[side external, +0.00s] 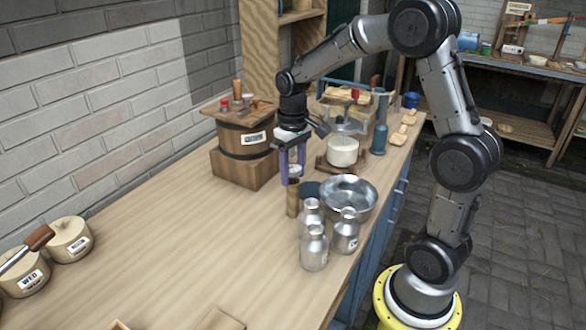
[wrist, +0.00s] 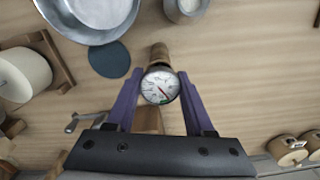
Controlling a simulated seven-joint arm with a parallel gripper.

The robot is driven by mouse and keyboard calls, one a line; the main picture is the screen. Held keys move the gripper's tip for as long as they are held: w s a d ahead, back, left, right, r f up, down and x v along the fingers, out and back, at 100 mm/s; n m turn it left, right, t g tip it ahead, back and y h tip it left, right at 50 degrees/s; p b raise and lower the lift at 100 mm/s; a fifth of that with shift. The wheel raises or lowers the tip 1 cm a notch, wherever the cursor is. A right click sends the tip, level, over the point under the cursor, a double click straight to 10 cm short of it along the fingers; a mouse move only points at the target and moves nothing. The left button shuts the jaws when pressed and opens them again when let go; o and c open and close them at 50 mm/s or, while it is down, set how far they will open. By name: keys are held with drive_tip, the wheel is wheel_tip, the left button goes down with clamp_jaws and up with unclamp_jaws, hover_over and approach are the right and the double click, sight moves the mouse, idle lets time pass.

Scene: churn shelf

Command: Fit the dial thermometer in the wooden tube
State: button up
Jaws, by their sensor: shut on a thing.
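My gripper (side external: 291,178) is over the workbench, pointing down, with purple fingers. In the wrist view it (wrist: 160,92) is shut on the dial thermometer (wrist: 160,86), which has a round white face, a dark rim and a red needle. The face is turned to the wrist camera, and its stem is hidden behind it. The wooden tube (side external: 292,199) stands upright on the bench just below the fingertips in the side view. In the wrist view the tube (wrist: 160,52) shows just beyond the dial, partly covered by it. I cannot tell whether the stem touches the tube.
A metal bowl (side external: 362,202) and several metal cans (side external: 314,250) stand close to the tube. A dark blue disc (wrist: 110,60) lies beside it. A barrel (side external: 237,140) and a press with a white cylinder (side external: 343,152) stand behind. The bench's left middle is clear.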

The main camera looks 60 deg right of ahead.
drive_tip(key=shift+f, duration=1.2)
idle(0.5)
drive_tip(key=o, duration=1.1)
drive_tip(key=c, duration=0.3)
drive_tip(key=shift+c, duration=0.2)
drive_tip(key=shift+r, duration=0.15)
drive_tip(key=shift+r, duration=2.4)
